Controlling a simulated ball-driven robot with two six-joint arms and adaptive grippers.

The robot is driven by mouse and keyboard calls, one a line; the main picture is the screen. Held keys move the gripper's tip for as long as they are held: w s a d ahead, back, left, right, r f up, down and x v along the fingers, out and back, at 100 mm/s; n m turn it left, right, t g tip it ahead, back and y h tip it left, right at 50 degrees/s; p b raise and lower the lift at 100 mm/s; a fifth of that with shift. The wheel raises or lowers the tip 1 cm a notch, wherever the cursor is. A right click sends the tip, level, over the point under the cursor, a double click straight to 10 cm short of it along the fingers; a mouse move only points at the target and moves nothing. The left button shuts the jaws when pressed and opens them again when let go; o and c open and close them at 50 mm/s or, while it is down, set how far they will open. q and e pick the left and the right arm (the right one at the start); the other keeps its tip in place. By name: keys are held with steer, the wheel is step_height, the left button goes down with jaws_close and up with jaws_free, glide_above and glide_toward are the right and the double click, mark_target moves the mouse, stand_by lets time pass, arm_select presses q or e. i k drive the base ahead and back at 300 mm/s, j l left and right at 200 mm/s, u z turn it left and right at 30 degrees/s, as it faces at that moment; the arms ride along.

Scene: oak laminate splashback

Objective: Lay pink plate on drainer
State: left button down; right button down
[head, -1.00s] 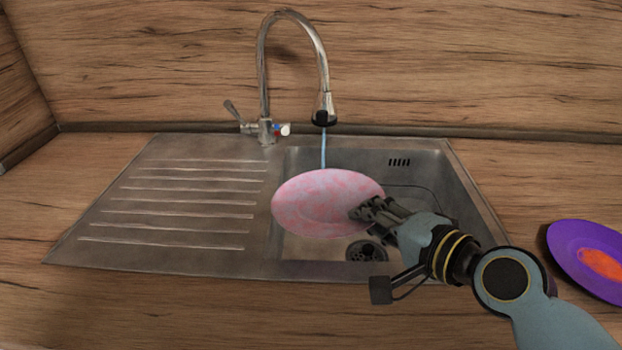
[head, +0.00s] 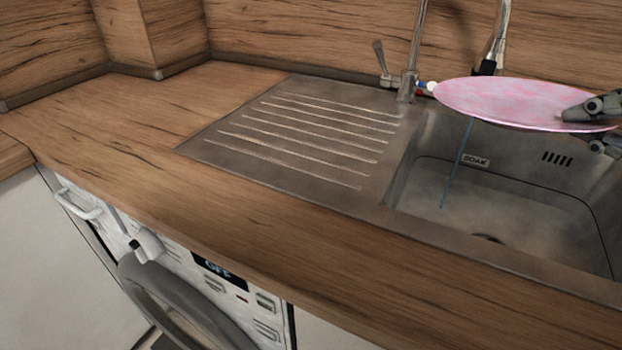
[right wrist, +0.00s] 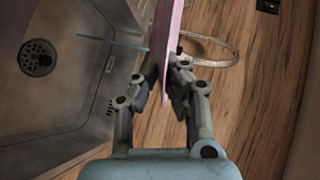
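The pink plate (head: 515,103) is mottled pink and held up above the sink basin at the right of the head view. My right gripper (head: 590,120) is shut on its right rim. In the right wrist view the plate (right wrist: 167,45) shows edge-on between the two fingers of my right gripper (right wrist: 167,88). The drainer (head: 315,135), a ridged steel board left of the basin, is bare. My left gripper is in neither view.
The sink basin (head: 500,195) has a "SOAK" label. The tap (head: 413,60) stands behind the drainer's right end, with a thin blue water stream (head: 458,165) below the plate. Wooden worktop (head: 130,120) is clear at left. A washing machine (head: 190,265) is below.

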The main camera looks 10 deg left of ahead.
mark_target(251, 161)
steer(key=k+j+u, duration=0.1)
steer(key=k+u, duration=0.2)
steer(key=k, duration=0.8)
steer(key=u, duration=1.4)
